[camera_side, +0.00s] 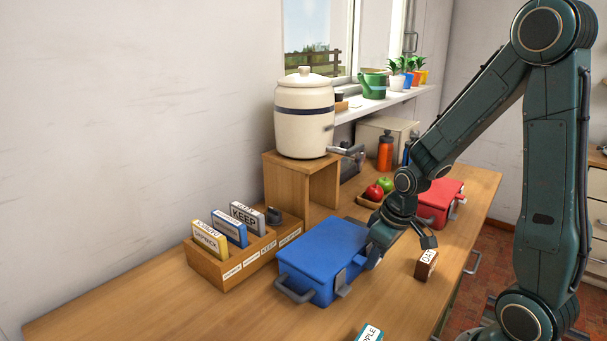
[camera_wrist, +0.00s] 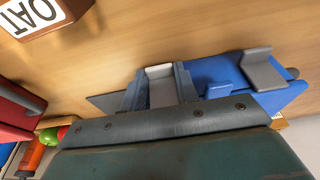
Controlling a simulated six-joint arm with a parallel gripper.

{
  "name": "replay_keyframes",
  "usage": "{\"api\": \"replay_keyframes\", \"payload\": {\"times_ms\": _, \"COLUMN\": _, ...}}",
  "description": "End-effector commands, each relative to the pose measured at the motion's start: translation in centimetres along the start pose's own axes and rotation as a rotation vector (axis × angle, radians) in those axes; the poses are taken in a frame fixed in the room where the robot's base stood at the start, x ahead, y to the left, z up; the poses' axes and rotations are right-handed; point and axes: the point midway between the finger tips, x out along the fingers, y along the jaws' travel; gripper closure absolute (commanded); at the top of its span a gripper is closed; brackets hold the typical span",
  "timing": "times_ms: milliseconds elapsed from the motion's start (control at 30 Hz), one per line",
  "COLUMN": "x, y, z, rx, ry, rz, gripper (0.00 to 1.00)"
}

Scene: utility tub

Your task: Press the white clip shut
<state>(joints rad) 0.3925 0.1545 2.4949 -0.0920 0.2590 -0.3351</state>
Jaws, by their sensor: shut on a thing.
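The blue tub (camera_side: 322,250) sits closed on the wooden table, its lid on top; part of it also shows in the wrist view (camera_wrist: 230,72). The white clip (camera_wrist: 160,71) is on the tub's front side, between the fingers of my gripper (camera_wrist: 160,90). My gripper is shut on this clip, and the fingers hide part of it. In the side view my gripper (camera_side: 376,257) is at the tub's right front corner. A grey clip (camera_wrist: 262,71) stands farther along the same side, clear of the fingers. Whether the white clip is fully down cannot be told.
A dark brown block marked OAT (camera_side: 426,264) stands right of my gripper. A red box (camera_side: 440,198) and a fruit tray (camera_side: 369,200) are behind. A wooden card holder (camera_side: 232,268) is left of the tub. Another labelled block (camera_side: 369,333) is at the front edge.

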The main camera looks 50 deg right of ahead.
Motion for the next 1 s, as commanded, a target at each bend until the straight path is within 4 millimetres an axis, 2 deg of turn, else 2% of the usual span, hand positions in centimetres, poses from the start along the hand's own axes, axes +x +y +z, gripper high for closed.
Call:
{"api": "replay_keyframes", "payload": {"times_ms": 367, "x": 0.00, "y": -0.03, "z": 0.00, "rx": 0.000, "ry": 0.014, "rz": 0.000, "gripper": 0.92}}
{"api": "replay_keyframes", "payload": {"times_ms": 400, "x": 0.00, "y": -0.03, "z": -0.01, "rx": 0.000, "ry": 0.014, "rz": 0.000, "gripper": 0.62}}
{"api": "replay_keyframes", "payload": {"times_ms": 433, "x": 0.00, "y": -0.03, "z": -0.01, "rx": 0.000, "ry": 0.014, "rz": 0.000, "gripper": 0.60}}
{"api": "replay_keyframes", "payload": {"times_ms": 767, "x": -0.05, "y": -0.01, "z": -0.02, "rx": 0.000, "ry": 0.014, "rz": 0.000, "gripper": 0.60}}
{"api": "replay_keyframes", "payload": {"times_ms": 1000, "x": -0.82, "y": 0.02, "z": -0.07, "rx": 0.000, "ry": 0.015, "rz": 0.001, "gripper": 0.60}}
